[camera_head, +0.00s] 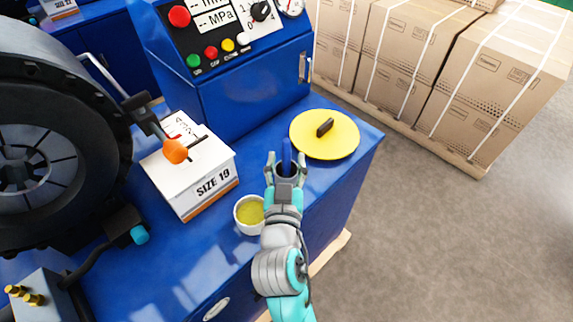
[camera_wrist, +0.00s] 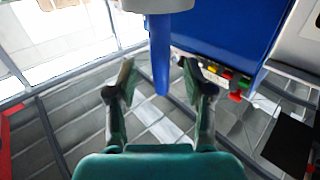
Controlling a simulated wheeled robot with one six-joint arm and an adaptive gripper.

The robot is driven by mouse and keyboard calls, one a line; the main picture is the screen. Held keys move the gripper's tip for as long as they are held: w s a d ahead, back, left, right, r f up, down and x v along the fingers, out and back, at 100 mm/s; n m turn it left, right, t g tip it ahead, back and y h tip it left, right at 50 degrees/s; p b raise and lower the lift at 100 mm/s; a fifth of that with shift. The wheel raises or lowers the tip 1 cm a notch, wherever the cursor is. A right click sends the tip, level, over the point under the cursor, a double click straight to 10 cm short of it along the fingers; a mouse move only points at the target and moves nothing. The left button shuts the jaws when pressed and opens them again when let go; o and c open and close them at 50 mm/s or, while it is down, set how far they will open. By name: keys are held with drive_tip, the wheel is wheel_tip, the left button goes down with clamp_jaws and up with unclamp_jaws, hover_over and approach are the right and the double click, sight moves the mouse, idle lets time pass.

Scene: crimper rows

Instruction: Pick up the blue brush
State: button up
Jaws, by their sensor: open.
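The blue brush (camera_head: 287,150) shows as a slim blue handle standing upright in a small grey cup (camera_head: 287,172) near the bench's right edge. My gripper (camera_head: 286,160) is open there, with one finger on each side of the handle in the picture. In the wrist view, which looks upside down, the blue brush (camera_wrist: 160,55) extends from the grey cup (camera_wrist: 157,5) at the top. It passes between the spread fingers of my gripper (camera_wrist: 159,70), with gaps on both sides. The brush's lower end is hidden in the cup.
A white pot with yellow contents (camera_head: 249,213) stands close to the left of my arm. A yellow disc with a dark handle (camera_head: 325,134) lies behind right. A SIZE 19 box (camera_head: 190,165) and a blue control cabinet (camera_head: 240,95) stand left and behind. Wrapped cartons (camera_head: 485,85) stand on the floor.

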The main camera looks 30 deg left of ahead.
sight(286, 157)
drive_tip(key=shift+x, duration=1.55)
drive_tip(key=shift+f, duration=0.1)
drive_tip(key=shift+s, duration=0.1)
clamp_jaws()
